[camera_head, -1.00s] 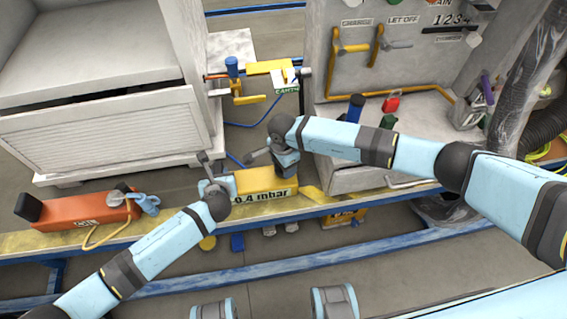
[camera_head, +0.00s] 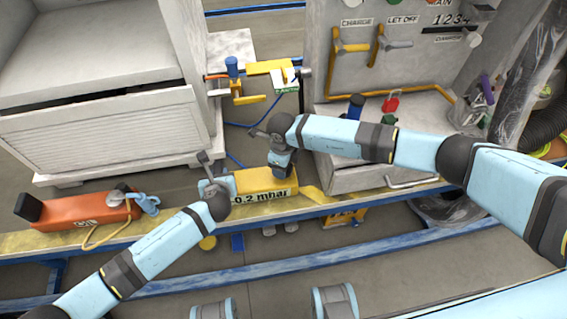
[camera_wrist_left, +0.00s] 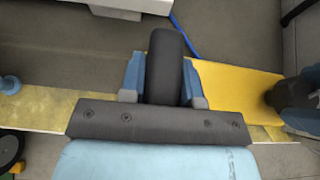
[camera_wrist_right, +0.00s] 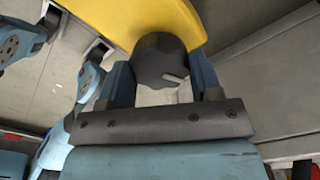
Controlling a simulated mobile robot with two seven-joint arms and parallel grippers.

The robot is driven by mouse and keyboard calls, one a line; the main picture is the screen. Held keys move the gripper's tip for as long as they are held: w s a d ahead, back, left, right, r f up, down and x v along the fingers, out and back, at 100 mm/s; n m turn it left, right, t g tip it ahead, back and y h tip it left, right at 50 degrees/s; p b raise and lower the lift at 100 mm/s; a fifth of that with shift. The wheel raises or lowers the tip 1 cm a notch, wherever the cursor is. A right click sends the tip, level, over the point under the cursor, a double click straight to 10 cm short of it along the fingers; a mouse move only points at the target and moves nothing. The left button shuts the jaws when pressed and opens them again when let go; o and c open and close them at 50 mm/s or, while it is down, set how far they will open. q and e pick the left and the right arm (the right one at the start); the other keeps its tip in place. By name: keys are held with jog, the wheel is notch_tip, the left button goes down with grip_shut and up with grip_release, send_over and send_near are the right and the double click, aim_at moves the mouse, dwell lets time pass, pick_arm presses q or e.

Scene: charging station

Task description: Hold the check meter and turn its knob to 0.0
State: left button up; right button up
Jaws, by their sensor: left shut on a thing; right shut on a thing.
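The yellow check meter (camera_head: 258,181) lies on the yellow bench edge, and its front label reads 0.2 mbar, with what may be a minus sign before it. My left gripper (camera_head: 222,186) is at the meter's left end; in the left wrist view its jaws (camera_wrist_left: 165,85) are shut on a dark upright handle beside the yellow body (camera_wrist_left: 235,95). My right gripper (camera_head: 282,160) is at the meter's right end; in the right wrist view its jaws (camera_wrist_right: 162,82) are shut on the dark round knob (camera_wrist_right: 160,60). The head view hides the knob behind the right gripper.
An orange device (camera_head: 80,218) with a clip and cable lies on the bench to the left. A grey cabinet (camera_head: 105,130) stands behind it. A control panel with yellow levers (camera_head: 350,47), a red padlock (camera_head: 391,103) and a yellow clamp (camera_head: 268,67) are farther back.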

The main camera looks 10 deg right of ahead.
pick_arm(q)
jog(key=shift+a+f, duration=0.2)
jog(key=shift+f, duration=0.05)
pick_arm(e)
jog(key=m, duration=0.5)
jog(key=shift+s+f+m, duration=0.1)
jog(key=shift+m, duration=0.2)
jog(key=m, duration=0.4)
jog(key=shift+m, duration=0.4)
jog(key=o, duration=0.9)
notch_tip(320, 180, up, 12)
jog(key=shift+r, duration=0.1)
